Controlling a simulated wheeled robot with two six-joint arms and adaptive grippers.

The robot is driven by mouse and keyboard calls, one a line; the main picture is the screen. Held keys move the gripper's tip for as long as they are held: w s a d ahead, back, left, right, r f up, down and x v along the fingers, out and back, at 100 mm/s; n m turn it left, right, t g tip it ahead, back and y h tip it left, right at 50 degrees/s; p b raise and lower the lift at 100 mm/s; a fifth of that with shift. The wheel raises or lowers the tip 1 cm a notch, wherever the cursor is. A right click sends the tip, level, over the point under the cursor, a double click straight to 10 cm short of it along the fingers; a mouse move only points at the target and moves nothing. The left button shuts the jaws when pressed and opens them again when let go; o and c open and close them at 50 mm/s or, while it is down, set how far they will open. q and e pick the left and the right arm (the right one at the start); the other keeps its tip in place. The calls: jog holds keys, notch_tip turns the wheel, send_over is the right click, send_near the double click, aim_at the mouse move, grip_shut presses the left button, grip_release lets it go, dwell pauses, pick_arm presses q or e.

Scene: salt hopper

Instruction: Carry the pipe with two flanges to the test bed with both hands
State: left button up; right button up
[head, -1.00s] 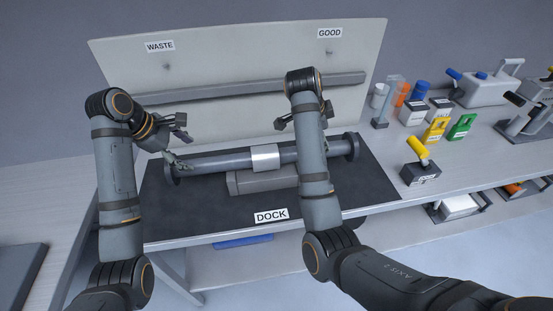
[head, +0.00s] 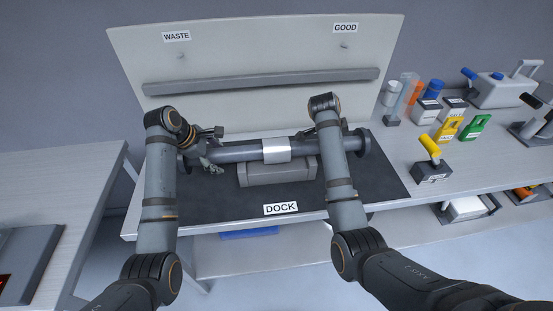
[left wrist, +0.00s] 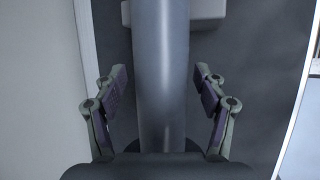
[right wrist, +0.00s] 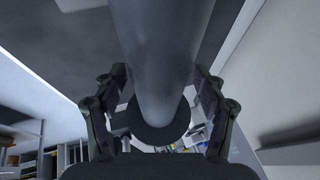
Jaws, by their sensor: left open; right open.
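The grey pipe with two flanges (head: 238,153) lies level across the dark dock mat, with a pale band (head: 277,150) at its middle. Its right flange (head: 363,143) shows; the left one is partly behind my left arm. My left gripper (head: 214,150) is open near the pipe's left end. In the left wrist view the pipe (left wrist: 162,50) runs between its open fingers (left wrist: 163,85), with gaps on both sides. My right gripper is largely hidden behind its arm in the head view. In the right wrist view its fingers (right wrist: 160,85) are open on either side of the pipe (right wrist: 158,40).
A grey block (head: 275,174) sits at the pipe's middle, behind the DOCK label (head: 281,209). A back panel (head: 240,50) carries WASTE and GOOD labels. Bottles and a yellow-handled device (head: 431,165) stand right. A separate table (head: 60,180) with a grey unit (head: 30,262) is left.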

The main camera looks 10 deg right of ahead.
pick_arm(q)
jog(key=shift+s+a, duration=0.1)
pick_arm(e)
jog(key=shift+s+a+r, duration=0.1)
jog(key=shift+a, duration=0.05)
pick_arm(q)
grip_shut()
pick_arm(e)
grip_shut()
pick_arm(q)
jog(key=shift+w+r, duration=0.2)
jog(key=shift+r, duration=0.05)
pick_arm(e)
jog(key=shift+w+r, duration=0.2)
